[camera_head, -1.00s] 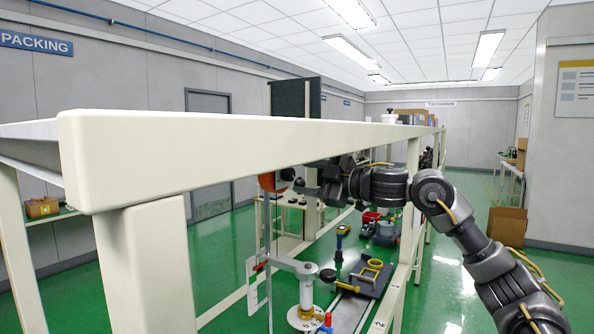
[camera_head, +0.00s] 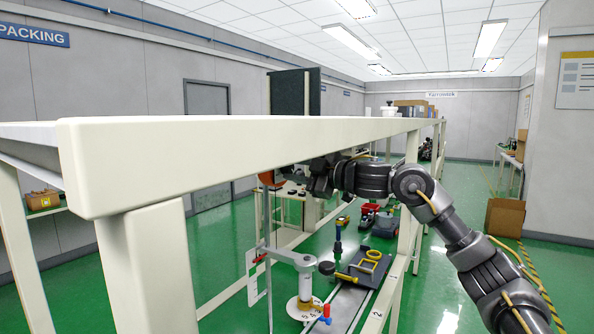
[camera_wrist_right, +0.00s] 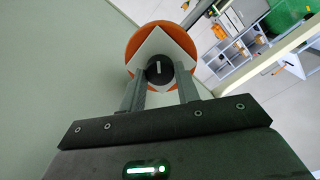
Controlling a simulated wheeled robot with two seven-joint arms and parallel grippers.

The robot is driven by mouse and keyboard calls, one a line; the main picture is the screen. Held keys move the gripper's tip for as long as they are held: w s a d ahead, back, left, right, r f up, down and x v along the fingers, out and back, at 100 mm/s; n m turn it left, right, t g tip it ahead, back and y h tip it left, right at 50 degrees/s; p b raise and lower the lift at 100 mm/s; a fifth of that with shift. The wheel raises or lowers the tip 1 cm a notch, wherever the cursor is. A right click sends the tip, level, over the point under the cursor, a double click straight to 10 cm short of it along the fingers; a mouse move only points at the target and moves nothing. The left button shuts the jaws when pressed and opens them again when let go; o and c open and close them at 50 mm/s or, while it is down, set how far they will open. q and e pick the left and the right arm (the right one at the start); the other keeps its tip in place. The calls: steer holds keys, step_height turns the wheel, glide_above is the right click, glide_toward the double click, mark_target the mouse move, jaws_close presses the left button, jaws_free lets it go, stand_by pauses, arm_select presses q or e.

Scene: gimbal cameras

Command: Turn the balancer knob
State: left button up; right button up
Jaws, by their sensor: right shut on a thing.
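The balancer is an orange round body (camera_wrist_right: 128,48) with a white diamond-shaped plate (camera_wrist_right: 150,50) on its face. Its black knob (camera_wrist_right: 160,72), with a pale line mark, sits at the middle of the plate. In the head view the orange body (camera_head: 267,178) shows small below the overhead beam. My right gripper (camera_wrist_right: 161,88) has a finger on either side of the knob and is shut on it. In the head view the right gripper (camera_head: 288,180) is dark, small and partly hidden by the beam. My left gripper is not in view.
A cream beam (camera_head: 250,160) crosses close in front, with a post (camera_head: 160,270) below it. A white stand (camera_head: 305,285) with an arm and a grey fixture (camera_head: 365,270) with yellow parts sit below. The green floor (camera_head: 450,280) at right is open.

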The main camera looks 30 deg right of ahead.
steer(key=shift+n, duration=0.3)
steer(key=n, duration=0.3)
steer(key=shift+n+b, duration=0.45)
steer(key=shift+n, duration=2.05)
steer(key=o, duration=1)
steer(key=shift+f, duration=0.1)
